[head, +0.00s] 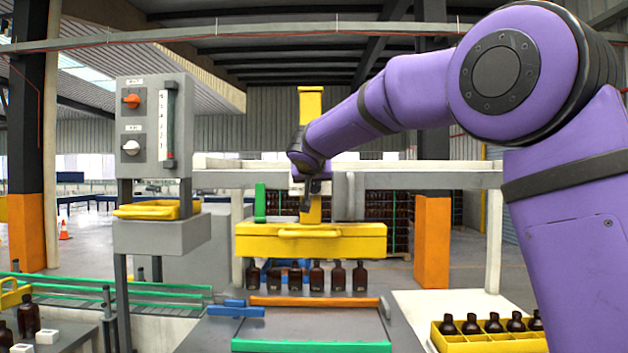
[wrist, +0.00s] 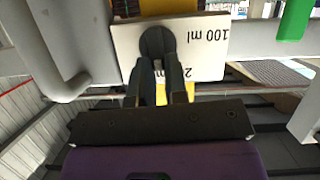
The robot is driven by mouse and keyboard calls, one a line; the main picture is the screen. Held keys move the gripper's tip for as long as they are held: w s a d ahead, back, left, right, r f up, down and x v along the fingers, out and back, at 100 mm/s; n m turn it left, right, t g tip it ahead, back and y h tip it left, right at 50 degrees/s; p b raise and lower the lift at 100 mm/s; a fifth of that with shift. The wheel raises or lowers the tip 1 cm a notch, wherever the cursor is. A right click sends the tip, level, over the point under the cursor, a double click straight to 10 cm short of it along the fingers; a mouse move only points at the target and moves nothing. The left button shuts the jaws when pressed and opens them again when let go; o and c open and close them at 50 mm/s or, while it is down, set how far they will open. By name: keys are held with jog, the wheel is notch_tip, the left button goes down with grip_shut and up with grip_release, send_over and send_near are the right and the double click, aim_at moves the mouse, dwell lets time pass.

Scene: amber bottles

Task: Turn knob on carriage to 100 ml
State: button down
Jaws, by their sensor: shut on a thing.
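The yellow carriage (head: 350,243) hangs in the middle of the head view, above a row of dark bottles. In the wrist view a white dial plate (wrist: 205,55) carries the text "100 ml" and a second label starting with "2", partly covered by my fingers. A round dark knob (wrist: 157,40) sits on this plate. My gripper (wrist: 159,68) has its two dark fingers closed on the knob. In the head view my gripper (head: 309,190) is at the yellow upright above the carriage, and the knob cannot be made out there. I cannot tell which mark the knob points to.
A grey control panel (head: 150,120) with an orange and a white knob stands at the left. A green block (head: 260,203) stands on the carriage beside my gripper. Several amber bottles (head: 317,276) stand below the carriage. A yellow crate (head: 487,343) of bottles is at the lower right.

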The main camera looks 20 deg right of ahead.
aim_at(304, 188)
jog(key=shift+w+a+f+n+t+h, duration=0.15)
jog(key=shift+a+f+n+h, duration=0.25)
jog(key=shift+n+h, duration=1.25)
jog(key=shift+w+a+f+n+t+h, duration=0.15)
jog(key=shift+a+f+n+h, duration=0.4)
jog(key=shift+n, duration=2.05)
jog(key=shift+w+a+f+n+t+h, duration=0.15)
jog(key=shift+f+n+t+h, duration=0.1)
jog(key=shift+n+h, duration=1.5)
jog(key=shift+s+n+y, duration=0.1)
jog(key=shift+n+y, duration=0.35)
jog(key=shift+n, duration=0.05)
jog(key=c, duration=1.1)
grip_release()
jog(key=shift+c, duration=0.2)
jog(key=v, duration=1.1)
